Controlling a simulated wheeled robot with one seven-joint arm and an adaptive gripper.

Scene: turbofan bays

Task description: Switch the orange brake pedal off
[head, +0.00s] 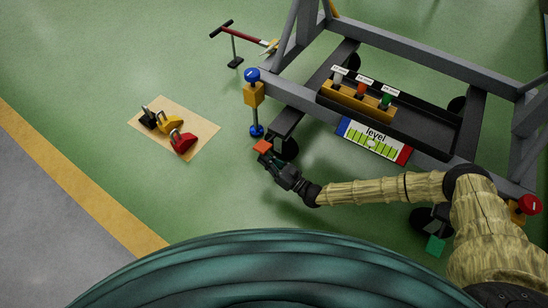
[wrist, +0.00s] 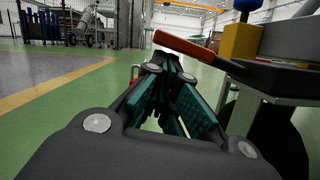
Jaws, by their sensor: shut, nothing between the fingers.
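The orange brake pedal (head: 262,146) sticks out beside the black caster wheel (head: 286,149) at the near left corner of the grey stand. In the wrist view the orange pedal (wrist: 186,47) crosses just above and beyond my fingertips, its free end to the left and higher than its right end. My gripper (head: 266,158) is shut and empty, right beside the pedal. In the wrist view its teal-padded fingers (wrist: 168,58) meet just under the pedal. I cannot tell whether they touch it.
A green pedal (head: 435,246) shows at another caster. A blue-knobbed jack (head: 252,92) stands on the stand's left corner, a red knob (head: 529,204) at the right. A level gauge (head: 374,139) and tray (head: 425,128) sit on the frame. A mat (head: 203,134) with coloured parts lies left on open floor.

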